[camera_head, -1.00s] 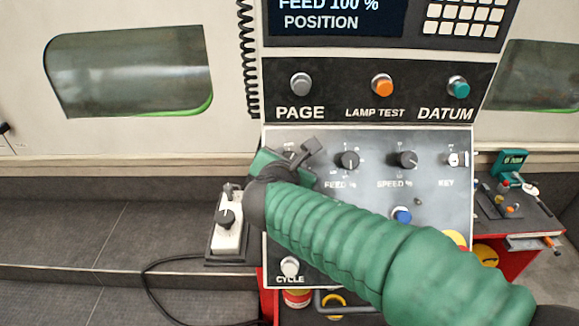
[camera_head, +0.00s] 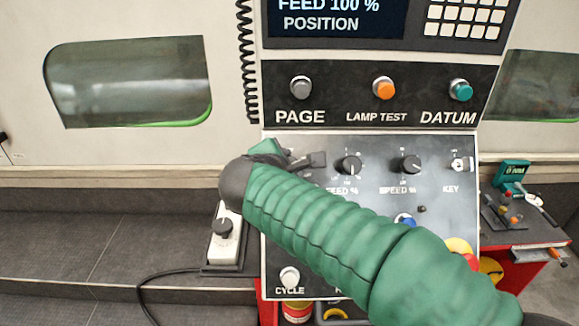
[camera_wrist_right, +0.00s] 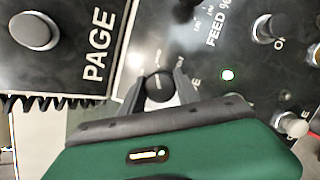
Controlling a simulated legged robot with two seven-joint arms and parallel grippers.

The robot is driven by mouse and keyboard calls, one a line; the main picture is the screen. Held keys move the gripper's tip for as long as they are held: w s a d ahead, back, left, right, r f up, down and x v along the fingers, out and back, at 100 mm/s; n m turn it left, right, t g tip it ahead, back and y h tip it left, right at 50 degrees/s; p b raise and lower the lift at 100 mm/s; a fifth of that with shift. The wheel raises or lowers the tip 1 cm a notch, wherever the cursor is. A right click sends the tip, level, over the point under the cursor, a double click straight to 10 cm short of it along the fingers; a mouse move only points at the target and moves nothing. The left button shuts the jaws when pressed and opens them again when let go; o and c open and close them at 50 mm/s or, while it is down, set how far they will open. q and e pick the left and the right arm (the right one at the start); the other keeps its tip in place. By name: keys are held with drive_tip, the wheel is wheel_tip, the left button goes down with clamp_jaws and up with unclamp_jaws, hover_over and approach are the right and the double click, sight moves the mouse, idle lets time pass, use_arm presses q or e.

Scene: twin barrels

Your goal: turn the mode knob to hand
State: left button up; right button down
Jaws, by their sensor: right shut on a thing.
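The mode knob (camera_wrist_right: 158,87) is a small round black knob on the grey lower panel. In the right wrist view it sits between the two fingers of my right gripper (camera_wrist_right: 160,80), which is shut on it. In the head view my right gripper (camera_head: 308,160) is at the upper left of that panel, left of the feed knob. My green forearm and dark wrist hide much of the panel there, and I cannot read the mode knob's setting. My left gripper is not in view.
The feed knob (camera_head: 349,165) and speed knob (camera_head: 411,164) are to the right, then the key switch (camera_head: 459,164). Page (camera_head: 301,88), lamp test (camera_head: 384,88) and datum (camera_head: 460,90) buttons are above. A handheld pendant (camera_head: 226,237) hangs at the panel's left edge.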

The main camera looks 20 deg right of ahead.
drive_tip(key=shift+f, duration=0.1)
drive_tip(key=c, duration=1.1)
unclamp_jaws()
drive_tip(key=shift+c, duration=0.2)
drive_tip(key=shift+o, duration=1)
drive_tip(key=shift+w, duration=0.15)
drive_tip(key=b+v, duration=0.3)
drive_tip(key=v, duration=1.3)
drive_tip(key=shift+s+a, duration=0.2)
drive_tip(key=shift+a, duration=0.1)
